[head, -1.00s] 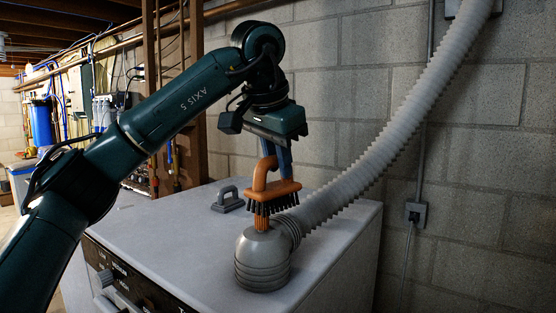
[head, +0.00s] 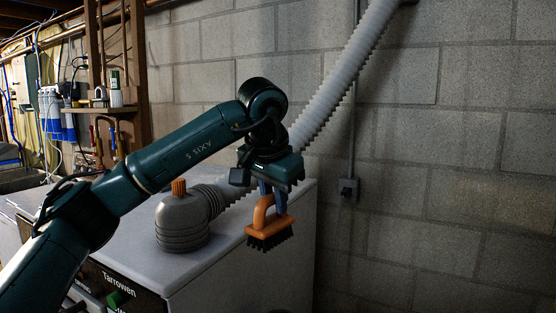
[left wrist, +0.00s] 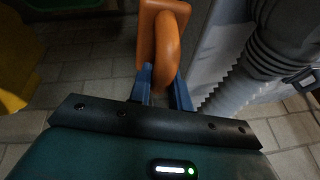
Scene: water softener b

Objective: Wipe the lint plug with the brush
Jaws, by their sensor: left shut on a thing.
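The lint plug (head: 178,187) is a small orange ribbed knob standing upright in the top of the grey ribbed duct elbow on the machine. My left gripper (head: 268,186) is shut on the handle of the orange brush (head: 266,228), whose black bristles point down. The brush is to the right of the plug and apart from it, by the machine's right edge in the picture. In the left wrist view, the blue fingers of the left gripper (left wrist: 164,88) are around the curved orange handle (left wrist: 166,48); the bristles are hidden there. My right gripper is not in view.
The grey-topped machine (head: 215,243) carries the elbow, and a pale corrugated hose (head: 345,72) rises from behind it along the block wall (head: 440,130). Shelves and blue filters (head: 58,118) stand at the back left. The space right of the machine looks clear.

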